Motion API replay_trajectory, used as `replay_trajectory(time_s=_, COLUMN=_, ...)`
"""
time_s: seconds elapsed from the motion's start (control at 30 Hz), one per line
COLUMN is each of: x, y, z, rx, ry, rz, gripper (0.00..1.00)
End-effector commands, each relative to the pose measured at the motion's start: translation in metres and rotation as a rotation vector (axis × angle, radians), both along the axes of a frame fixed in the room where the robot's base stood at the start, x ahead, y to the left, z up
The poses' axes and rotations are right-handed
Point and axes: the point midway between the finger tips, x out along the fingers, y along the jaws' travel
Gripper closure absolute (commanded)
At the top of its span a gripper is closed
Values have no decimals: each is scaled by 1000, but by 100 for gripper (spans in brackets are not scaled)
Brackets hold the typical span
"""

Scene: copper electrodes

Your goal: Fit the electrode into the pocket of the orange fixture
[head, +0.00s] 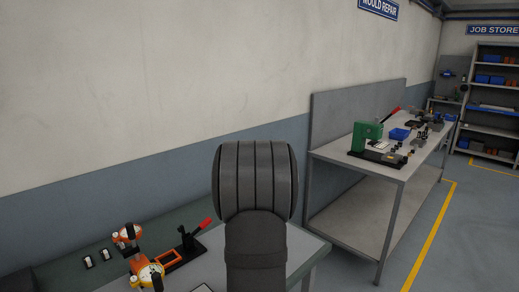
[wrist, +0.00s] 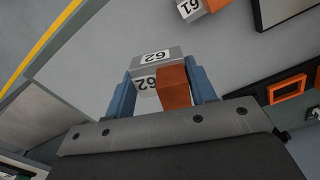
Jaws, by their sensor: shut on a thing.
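In the wrist view my gripper (wrist: 160,78) is shut on an electrode, a grey block labelled 62 with a copper block (wrist: 174,88) on it. The blue fingers stand on either side of it. The orange fixture (wrist: 287,99) is at the right of the wrist view, a square orange frame around a dark pocket. The held electrode is apart from it, to its left in the picture. In the head view the orange fixture (head: 192,257) lies on the bench at lower left, beside a black clamp with a red handle (head: 206,223). The gripper tips are not clear there.
A second electrode labelled 61 (wrist: 190,8) shows at the top of the wrist view. A dark-framed panel (wrist: 284,12) lies at the upper right there. Two small white-topped dark items (head: 105,255) sit on the bench's left side. A further bench (head: 385,165) stands at right.

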Motion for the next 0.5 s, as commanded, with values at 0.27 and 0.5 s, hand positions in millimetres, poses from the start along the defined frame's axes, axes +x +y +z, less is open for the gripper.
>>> replay_trajectory(time_s=0.27, x=10, y=-9, z=-8, rx=0, ry=-1, rz=-418, gripper=98)
replay_trajectory(time_s=0.5, x=16, y=-14, z=-13, rx=1, ry=-2, rz=-685, gripper=98)
